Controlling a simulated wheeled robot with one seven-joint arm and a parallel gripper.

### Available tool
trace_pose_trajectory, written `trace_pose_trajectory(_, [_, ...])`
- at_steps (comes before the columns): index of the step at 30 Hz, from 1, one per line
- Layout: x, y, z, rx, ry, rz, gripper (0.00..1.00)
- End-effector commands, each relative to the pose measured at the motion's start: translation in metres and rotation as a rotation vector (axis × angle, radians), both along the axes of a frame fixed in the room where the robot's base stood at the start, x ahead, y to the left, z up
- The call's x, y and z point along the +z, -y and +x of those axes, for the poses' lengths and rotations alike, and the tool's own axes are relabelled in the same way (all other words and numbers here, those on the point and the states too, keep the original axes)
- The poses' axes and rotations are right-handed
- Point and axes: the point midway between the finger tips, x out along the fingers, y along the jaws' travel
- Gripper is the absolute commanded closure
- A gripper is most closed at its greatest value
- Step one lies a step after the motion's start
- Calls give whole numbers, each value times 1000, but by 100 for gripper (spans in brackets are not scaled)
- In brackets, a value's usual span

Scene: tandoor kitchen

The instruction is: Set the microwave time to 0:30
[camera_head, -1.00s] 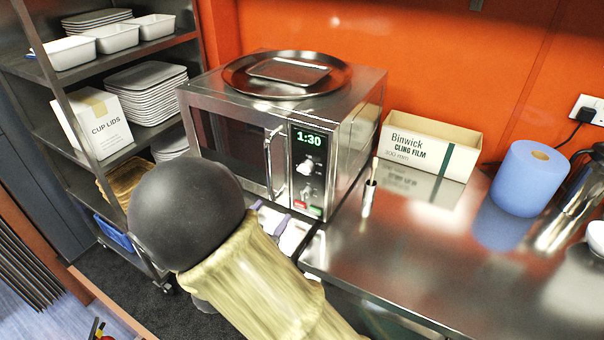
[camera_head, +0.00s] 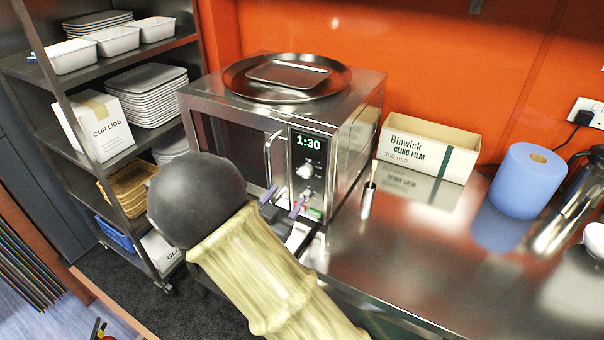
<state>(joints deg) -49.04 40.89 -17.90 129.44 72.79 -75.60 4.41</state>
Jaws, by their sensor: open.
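The steel microwave (camera_head: 343,150) stands on the counter with its door shut. Its green display (camera_head: 308,143) reads 1:30. Below the display on the control panel are a knob (camera_head: 305,171) and, lower down, another knob partly behind a fingertip. A green button (camera_head: 314,213) shows near the panel's bottom. I cannot tell whether a finger touches the panel. My arm hides the lower left of the microwave door.
A round tray (camera_head: 240,88) with a small rectangular tray lies on the microwave. A cling film box (camera_head: 428,148), a brush in a steel holder (camera_head: 367,201) and a blue paper roll (camera_head: 527,182) stand to the right. The shelf rack (camera_head: 60,150) is at left. The front counter is clear.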

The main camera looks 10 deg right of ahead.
Motion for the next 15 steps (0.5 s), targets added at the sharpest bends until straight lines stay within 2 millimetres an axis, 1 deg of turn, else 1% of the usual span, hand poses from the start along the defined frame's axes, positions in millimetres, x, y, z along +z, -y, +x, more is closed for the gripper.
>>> trace_pose_trajectory(1, [1,7,7,-3,-2,-2,43])
trace_pose_trajectory(3, [2,14,17,-3,-1,-2,43])
trace_pose_trajectory(15, [1,52,72,-1,-2,-1,43])
